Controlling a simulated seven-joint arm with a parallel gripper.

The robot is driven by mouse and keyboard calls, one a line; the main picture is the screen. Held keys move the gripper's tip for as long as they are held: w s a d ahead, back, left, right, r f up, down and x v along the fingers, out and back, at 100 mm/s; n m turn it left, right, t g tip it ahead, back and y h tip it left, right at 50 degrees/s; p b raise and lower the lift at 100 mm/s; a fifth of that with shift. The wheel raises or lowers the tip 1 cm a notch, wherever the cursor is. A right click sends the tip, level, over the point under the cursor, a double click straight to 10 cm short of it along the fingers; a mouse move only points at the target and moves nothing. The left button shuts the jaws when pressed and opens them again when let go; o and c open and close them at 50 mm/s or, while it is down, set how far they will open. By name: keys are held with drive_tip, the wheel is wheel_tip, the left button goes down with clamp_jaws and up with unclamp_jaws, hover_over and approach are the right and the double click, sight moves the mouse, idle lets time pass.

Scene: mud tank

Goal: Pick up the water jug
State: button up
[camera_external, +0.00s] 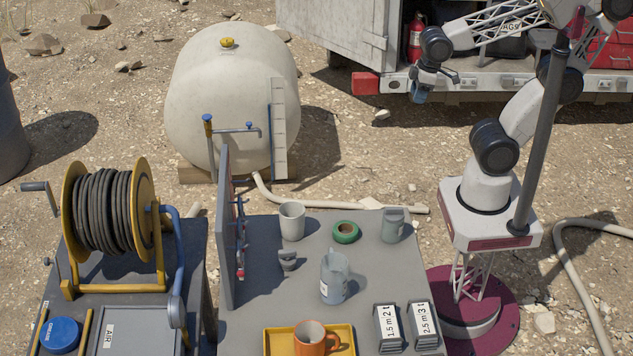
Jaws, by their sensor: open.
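A blue-grey jug (333,280) with a small white label stands upright on the grey table, near its middle. I take it to be the water jug. A smaller grey-green jug or mug (394,226) stands at the table's back right. My gripper (432,84) is open and raised, well behind and to the right of the blue-grey jug, in front of the truck's rear. It touches nothing that I can see, and its finger detail is small.
A pale cup (292,221), green tape roll (346,232) and small grey item (288,260) share the table (375,268). An orange mug (312,338) sits on a yellow tray (278,342). Two labelled blocks (388,325) stand front right. An upright panel (226,240) edges the left.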

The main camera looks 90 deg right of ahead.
sight(333, 257)
drive_tip(key=w+a+f+n+t+y, duration=0.1)
drive_tip(key=w+a+f+t+y, duration=0.15)
drive_tip(key=w+a, duration=0.85)
drive_tip(key=w+a+f+n+t+y, duration=0.15)
drive_tip(key=w+a+f, duration=0.25)
drive_tip(key=w+a, duration=0.75)
drive_tip(key=w+a+f+t+h, duration=0.1)
drive_tip(key=a+f, duration=0.6)
drive_tip(key=a, duration=0.3)
drive_tip(key=w+a+f+t, duration=0.1)
drive_tip(key=w+a+f, duration=0.1)
drive_tip(key=a+f, duration=0.5)
drive_tip(key=a, duration=0.3)
drive_tip(key=shift+a+h, duration=0.2)
drive_tip(key=shift+h, duration=0.2)
drive_tip(key=shift+x, duration=1.25)
drive_tip(key=shift+w, duration=0.1)
drive_tip(key=shift+x, duration=2.55)
